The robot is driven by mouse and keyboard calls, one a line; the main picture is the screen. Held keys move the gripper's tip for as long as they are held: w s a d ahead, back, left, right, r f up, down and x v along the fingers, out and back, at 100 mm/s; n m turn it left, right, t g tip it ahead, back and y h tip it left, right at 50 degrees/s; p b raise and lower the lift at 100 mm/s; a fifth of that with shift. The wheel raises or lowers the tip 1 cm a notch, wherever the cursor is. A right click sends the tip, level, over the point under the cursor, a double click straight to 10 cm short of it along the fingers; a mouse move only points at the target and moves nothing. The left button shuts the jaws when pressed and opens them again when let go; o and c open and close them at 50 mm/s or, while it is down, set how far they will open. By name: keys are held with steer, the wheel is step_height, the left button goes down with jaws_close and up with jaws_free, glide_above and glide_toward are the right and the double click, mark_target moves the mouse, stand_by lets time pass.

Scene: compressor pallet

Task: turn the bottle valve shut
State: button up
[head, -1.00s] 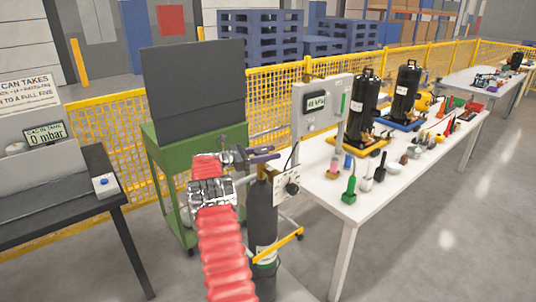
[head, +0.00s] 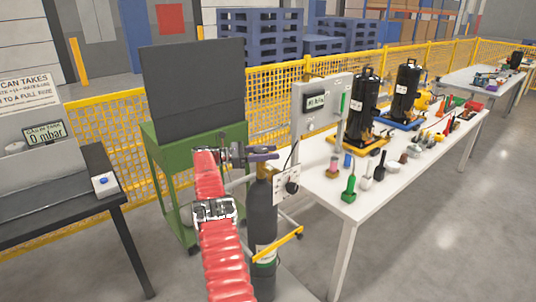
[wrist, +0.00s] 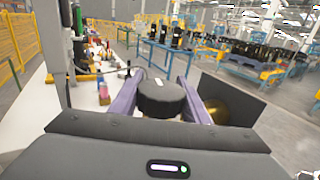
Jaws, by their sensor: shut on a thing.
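The dark gas bottle (head: 262,215) stands upright in a wheeled frame left of the white bench, with a brass valve body on its neck. My gripper (head: 262,154) is at the top of the bottle, over the valve. In the wrist view, the purple fingers of my gripper (wrist: 161,92) lie on either side of the round black valve knob (wrist: 161,104) and are shut on it. The knob carries a small white mark near its far edge. In the head view the knob is mostly hidden by the fingers. Part of the gold-coloured valve shows behind the right finger.
A grey panel (head: 315,112) with a small display stands at the bench's left end; its text is too small to read surely. The white bench (head: 345,203) holds bottles, tools and two black compressors. A green cart (head: 175,170) with a dark board stands behind my arm.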

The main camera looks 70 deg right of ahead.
steer(key=shift+w+r, duration=0.2)
steer(key=o, duration=0.8)
steer(key=shift+o, duration=1.2)
steer(key=shift+s+f, duration=0.1)
steer(key=shift+f, duration=0.05)
